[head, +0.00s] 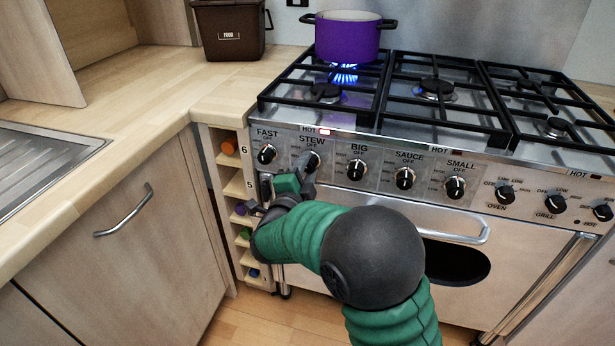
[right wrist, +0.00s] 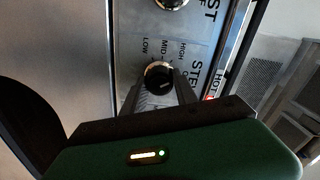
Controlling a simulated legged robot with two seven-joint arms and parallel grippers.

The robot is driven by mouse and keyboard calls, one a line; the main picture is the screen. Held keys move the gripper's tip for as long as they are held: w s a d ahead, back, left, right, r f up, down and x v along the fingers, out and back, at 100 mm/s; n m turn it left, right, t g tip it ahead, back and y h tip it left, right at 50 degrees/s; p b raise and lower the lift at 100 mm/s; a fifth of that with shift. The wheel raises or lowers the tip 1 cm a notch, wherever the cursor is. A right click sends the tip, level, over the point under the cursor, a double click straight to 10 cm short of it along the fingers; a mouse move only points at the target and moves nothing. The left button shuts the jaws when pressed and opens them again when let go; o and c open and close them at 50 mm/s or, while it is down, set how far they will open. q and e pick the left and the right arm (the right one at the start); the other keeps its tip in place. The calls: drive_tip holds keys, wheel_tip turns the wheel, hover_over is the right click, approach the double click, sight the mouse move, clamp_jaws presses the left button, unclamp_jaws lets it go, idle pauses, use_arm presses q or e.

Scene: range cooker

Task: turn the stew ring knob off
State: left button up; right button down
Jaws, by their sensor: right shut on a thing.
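The stew knob (head: 313,160) is a black knob with a bright ring, under the STEW label on the cooker's front panel. In the right wrist view the stew knob (right wrist: 158,77) sits between the two dark fingers, with HIGH, MID and LOW printed beside it. My right gripper (head: 305,167) is shut on the knob; the fingers also show in the right wrist view (right wrist: 158,90). I cannot tell which mark the knob points at. A blue flame (head: 344,76) burns under the purple pot (head: 347,38) on the back left burner. My left gripper is not in view.
The fast knob (head: 267,154) is close on the left and the big knob (head: 356,169) on the right. A red HOT light (head: 325,131) is lit above. The oven handle (head: 455,235) runs below the panel. A wooden rack (head: 236,180) stands left of the cooker.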

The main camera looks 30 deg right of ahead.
drive_tip(key=m+b, duration=0.3)
drive_tip(key=shift+w+a+f, duration=0.1)
drive_tip(key=shift+f, duration=0.2)
drive_tip(key=m+b, duration=0.2)
drive_tip(key=b, duration=0.1)
drive_tip(key=shift+r+m, duration=0.1)
drive_tip(key=shift+m, duration=0.3)
drive_tip(key=shift+r+m, duration=0.15)
drive_tip(key=shift+m, duration=0.25)
drive_tip(key=shift+b, duration=0.3)
drive_tip(key=c, duration=1.4)
unclamp_jaws()
drive_tip(key=o, duration=0.4)
drive_tip(key=shift+w, duration=0.1)
drive_tip(key=shift+o, duration=0.2)
